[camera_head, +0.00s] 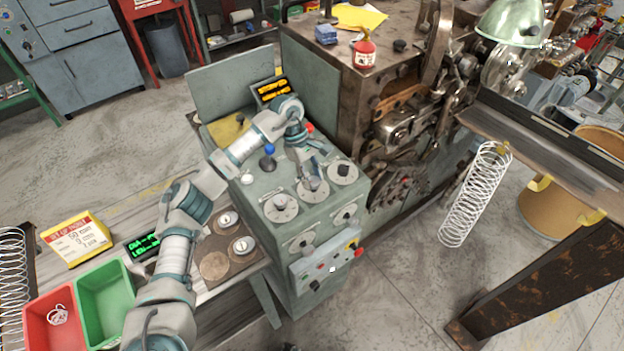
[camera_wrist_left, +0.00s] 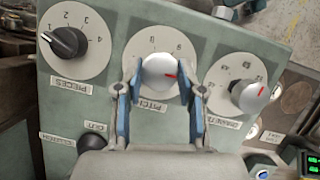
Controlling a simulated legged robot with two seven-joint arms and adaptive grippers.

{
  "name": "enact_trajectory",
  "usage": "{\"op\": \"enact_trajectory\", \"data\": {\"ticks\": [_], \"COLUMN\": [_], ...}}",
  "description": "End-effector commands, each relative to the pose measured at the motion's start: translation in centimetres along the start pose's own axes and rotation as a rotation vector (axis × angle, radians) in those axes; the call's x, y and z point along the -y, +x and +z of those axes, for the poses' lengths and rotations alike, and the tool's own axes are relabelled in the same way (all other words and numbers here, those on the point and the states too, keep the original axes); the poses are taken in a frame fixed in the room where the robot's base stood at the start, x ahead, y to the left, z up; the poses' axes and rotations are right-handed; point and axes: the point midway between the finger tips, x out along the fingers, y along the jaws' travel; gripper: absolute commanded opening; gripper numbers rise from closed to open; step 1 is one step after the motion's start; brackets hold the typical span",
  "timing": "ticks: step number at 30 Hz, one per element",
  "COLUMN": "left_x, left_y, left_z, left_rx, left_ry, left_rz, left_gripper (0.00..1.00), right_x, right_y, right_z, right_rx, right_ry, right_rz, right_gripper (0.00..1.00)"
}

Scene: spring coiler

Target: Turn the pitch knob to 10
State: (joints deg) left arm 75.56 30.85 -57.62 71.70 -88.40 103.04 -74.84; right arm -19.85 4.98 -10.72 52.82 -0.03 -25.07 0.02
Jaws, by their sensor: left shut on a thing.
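The pitch knob (camera_wrist_left: 160,71) is a pale round knob with a red mark, on a white dial labelled PITCH, upside down in the left wrist view. Its red mark points right in that view. Part of its scale is hidden by the fingers. In the head view the pitch dial (camera_head: 313,190) is the middle one of the top row on the green control cabinet. My left gripper (camera_wrist_left: 160,78) has a finger on each side of the knob and is shut on it; in the head view the gripper (camera_head: 309,168) reaches down over it. My right gripper is out of view.
The diameter knob (camera_wrist_left: 251,95) and black pieces knob (camera_wrist_left: 68,42) flank the pitch knob closely. A blue-tipped lever (camera_head: 268,160) stands left on the cabinet. The coiling machine (camera_head: 400,130) rises to the right. Red (camera_head: 35,325) and green (camera_head: 105,275) bins sit on the left bench.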

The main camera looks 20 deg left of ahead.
Motion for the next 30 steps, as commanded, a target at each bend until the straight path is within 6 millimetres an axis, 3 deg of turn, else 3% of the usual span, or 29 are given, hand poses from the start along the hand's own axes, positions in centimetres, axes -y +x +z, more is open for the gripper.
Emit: {"op": "enact_trajectory", "data": {"ticks": [19,20,22,30], "left_x": [-0.19,-0.19,-0.17,-0.05], "left_y": [-0.31,-0.31,-0.30,-0.16], "left_z": [-0.04,-0.04,-0.04,0.02], "left_rx": [-0.003,-0.003,-0.003,-0.002], "left_ry": [0.047,0.047,0.047,0.047], "left_rz": [-0.011,-0.010,-0.011,-0.015], "left_gripper": [0.04,0.44,0.61,0.64], "right_x": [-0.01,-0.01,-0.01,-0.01], "right_y": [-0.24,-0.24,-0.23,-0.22], "right_z": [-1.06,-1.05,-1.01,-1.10], "right_rx": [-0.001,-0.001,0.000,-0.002], "right_ry": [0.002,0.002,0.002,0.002], "right_rz": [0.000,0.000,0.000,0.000], "right_gripper": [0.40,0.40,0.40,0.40]}}
